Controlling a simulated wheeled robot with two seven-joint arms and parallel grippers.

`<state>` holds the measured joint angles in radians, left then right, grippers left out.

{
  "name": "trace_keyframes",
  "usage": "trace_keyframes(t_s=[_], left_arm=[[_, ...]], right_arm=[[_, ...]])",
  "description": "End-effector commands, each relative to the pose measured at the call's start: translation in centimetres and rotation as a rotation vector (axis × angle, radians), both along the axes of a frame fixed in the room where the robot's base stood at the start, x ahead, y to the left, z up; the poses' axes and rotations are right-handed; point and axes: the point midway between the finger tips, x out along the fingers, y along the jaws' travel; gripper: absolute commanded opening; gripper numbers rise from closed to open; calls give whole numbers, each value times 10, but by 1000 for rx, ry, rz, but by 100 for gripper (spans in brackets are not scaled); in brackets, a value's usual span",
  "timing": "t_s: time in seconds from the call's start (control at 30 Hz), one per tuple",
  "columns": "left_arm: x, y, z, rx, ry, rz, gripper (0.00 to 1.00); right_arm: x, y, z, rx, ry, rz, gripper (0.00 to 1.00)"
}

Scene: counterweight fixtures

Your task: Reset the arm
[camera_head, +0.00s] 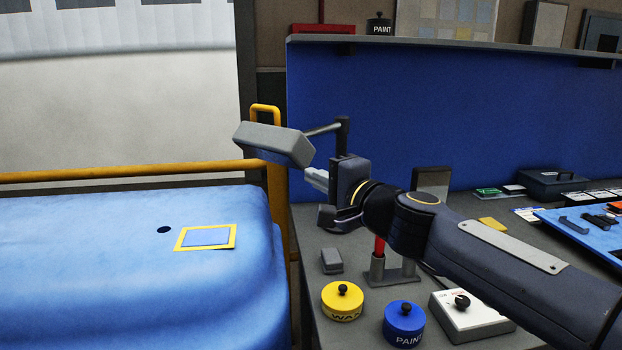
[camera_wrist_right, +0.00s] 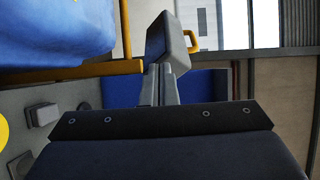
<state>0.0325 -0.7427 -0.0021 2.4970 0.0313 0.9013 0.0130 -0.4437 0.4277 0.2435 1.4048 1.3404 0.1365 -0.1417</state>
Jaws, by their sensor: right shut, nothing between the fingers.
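A grey block (camera_head: 273,144) sits raised and tilted at the end of a thin dark arm (camera_head: 322,129), which joins a dark upright post (camera_head: 343,131). My right gripper (camera_head: 314,178) is shut and empty, its pale fingers just below the right end of the block. In the right wrist view the shut fingers (camera_wrist_right: 159,72) point at the grey block (camera_wrist_right: 178,38); I cannot tell whether they touch it. A red and grey stand (camera_head: 380,262) shows below my wrist, partly hidden by it. My left gripper is not in view.
A yellow knobbed tin (camera_head: 342,304), a blue knobbed tin (camera_head: 404,326), a white dial box (camera_head: 472,318) and a small grey block (camera_head: 331,261) stand on the grey bench. A yellow rail (camera_head: 130,173) and a blue padded surface (camera_head: 120,290) lie left. A blue panel (camera_head: 430,105) stands behind.

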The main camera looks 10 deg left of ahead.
Motion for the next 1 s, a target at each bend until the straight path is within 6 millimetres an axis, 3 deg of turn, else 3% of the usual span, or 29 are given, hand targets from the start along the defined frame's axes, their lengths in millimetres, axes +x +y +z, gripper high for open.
trace_keyframes(t_s=[0.13, 0.37, 0.47, 0.57, 0.67, 0.8, 1.0], left_arm=[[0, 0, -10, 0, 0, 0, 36], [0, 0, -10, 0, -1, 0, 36], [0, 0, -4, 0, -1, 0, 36], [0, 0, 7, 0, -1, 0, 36], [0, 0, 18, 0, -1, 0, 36], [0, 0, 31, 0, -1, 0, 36], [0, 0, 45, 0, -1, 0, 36]], right_arm=[[-27, -10, 0, 0, -4, -2, 0], [-46, -22, 2, -14, -13, -2, 0], [-58, -48, 2, -85, -63, -1, 0], [-82, -95, -9, -237, -131, 7, 0], [-118, -151, -43, -449, -165, 26, 0], [-177, -218, -104, -722, -121, 60, 0], [-261, -286, -188, -1012, 36, 116, 0]])
